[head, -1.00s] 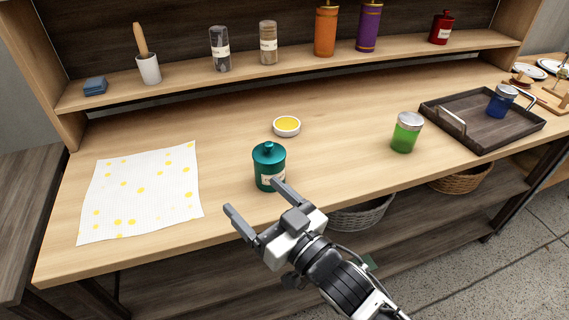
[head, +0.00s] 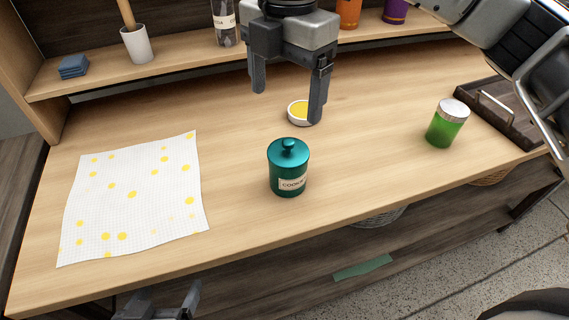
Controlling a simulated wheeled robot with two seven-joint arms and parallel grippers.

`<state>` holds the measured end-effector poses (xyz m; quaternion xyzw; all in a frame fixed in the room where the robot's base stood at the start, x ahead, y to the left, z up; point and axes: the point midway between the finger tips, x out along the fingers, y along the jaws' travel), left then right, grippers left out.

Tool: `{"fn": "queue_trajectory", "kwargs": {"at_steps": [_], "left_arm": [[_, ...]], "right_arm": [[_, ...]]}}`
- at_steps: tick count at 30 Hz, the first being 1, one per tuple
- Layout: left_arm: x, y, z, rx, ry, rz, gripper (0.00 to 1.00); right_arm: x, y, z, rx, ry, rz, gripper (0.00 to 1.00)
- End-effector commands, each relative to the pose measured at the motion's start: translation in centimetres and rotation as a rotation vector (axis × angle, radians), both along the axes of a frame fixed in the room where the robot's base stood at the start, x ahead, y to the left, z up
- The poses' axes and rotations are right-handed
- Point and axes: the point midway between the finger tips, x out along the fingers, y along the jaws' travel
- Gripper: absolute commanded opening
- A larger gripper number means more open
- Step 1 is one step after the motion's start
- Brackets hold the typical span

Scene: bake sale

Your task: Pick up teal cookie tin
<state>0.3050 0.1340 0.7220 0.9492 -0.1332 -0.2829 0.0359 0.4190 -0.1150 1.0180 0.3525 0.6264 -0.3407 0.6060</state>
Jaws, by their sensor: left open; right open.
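The teal cookie tin (head: 288,170) stands upright on the wooden counter, lid with knob on, its cookie label facing me. My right gripper (head: 287,106) comes down from the top of the view with its two fingers apart and nothing between them. It is above and behind the tin in the picture, apart from it, and one finger partly covers the small white bowl. My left gripper (head: 160,302) shows only in part at the bottom left edge, below the counter's front edge, open and empty.
The white bowl of yellow filling (head: 298,112) is just behind the tin. A green jar (head: 447,124) and a dark tray (head: 508,118) are to the right. A yellow-dotted cloth (head: 130,198) lies to the left. The back shelf (head: 185,62) holds bottles and a utensil pot (head: 137,45).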

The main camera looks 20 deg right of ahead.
Motion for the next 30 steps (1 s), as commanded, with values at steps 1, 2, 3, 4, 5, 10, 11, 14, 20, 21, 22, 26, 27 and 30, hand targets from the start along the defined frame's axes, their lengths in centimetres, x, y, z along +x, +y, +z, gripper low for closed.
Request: {"fn": "queue_trajectory", "kwargs": {"at_steps": [1, 2, 3, 4, 5, 10, 11, 14, 20, 21, 22, 26, 27, 30], "left_arm": [[0.0, 0.0, 0.0, -0.001, -0.001, 0.001, 0.81], [0.0, 0.0, 0.0, -0.002, 0.0, 0.001, 0.81], [-0.1, 0.0, 0.1, -0.002, 0.0, 0.001, 0.81], [-0.1, 0.0, 0.1, -0.002, 0.0, 0.0, 0.81], [-0.1, 0.0, 0.1, -0.003, 0.0, 0.002, 0.81], [-0.2, 0.0, 0.1, -0.002, 0.002, 0.001, 0.81], [-0.2, 0.0, 0.1, -0.002, 0.002, 0.001, 0.81], [-0.2, 0.0, 0.1, -0.002, 0.003, 0.001, 0.81], [-0.3, 0.0, -0.2, 0.001, 0.007, 0.002, 0.81], [-0.2, 0.0, -0.2, 0.001, 0.008, 0.002, 0.81], [-0.2, 0.0, -0.2, 0.002, 0.008, 0.001, 0.81], [-0.1, 0.1, 0.0, 0.005, 0.006, 0.001, 0.81], [-0.1, 0.1, 0.1, 0.008, 0.006, 0.001, 0.81], [0.0, 0.1, 0.2, 0.01, 0.002, 0.001, 0.81]], "right_arm": [[0.2, -0.5, -0.1, -0.024, -0.01, -0.022, 0.83], [0.3, -0.7, -0.3, -0.031, -0.014, -0.029, 0.83], [0.3, -0.8, -0.8, -0.036, -0.016, -0.034, 0.83], [0.3, -0.8, -1.3, -0.037, -0.015, -0.035, 0.83], [0.2, -0.8, -1.9, -0.037, -0.014, -0.034, 0.83], [0.2, -0.7, -5.7, -0.034, -0.012, -0.031, 0.83], [0.2, -0.7, -6.3, -0.034, -0.012, -0.031, 0.83], [0.2, -0.7, -8.1, -0.032, -0.013, -0.03, 0.83], [0.3, -0.6, -10.1, -0.029, -0.015, -0.028, 0.83], [0.3, -0.7, -10.3, -0.03, -0.016, -0.028, 0.83], [0.3, -0.7, -10.4, -0.03, -0.016, -0.028, 0.83], [0.3, -0.7, -12.0, -0.031, -0.012, -0.029, 0.83], [0.4, -0.7, -12.6, -0.031, -0.013, -0.029, 0.83], [0.5, -0.7, -14.2, -0.03, -0.012, -0.03, 0.83]]}}
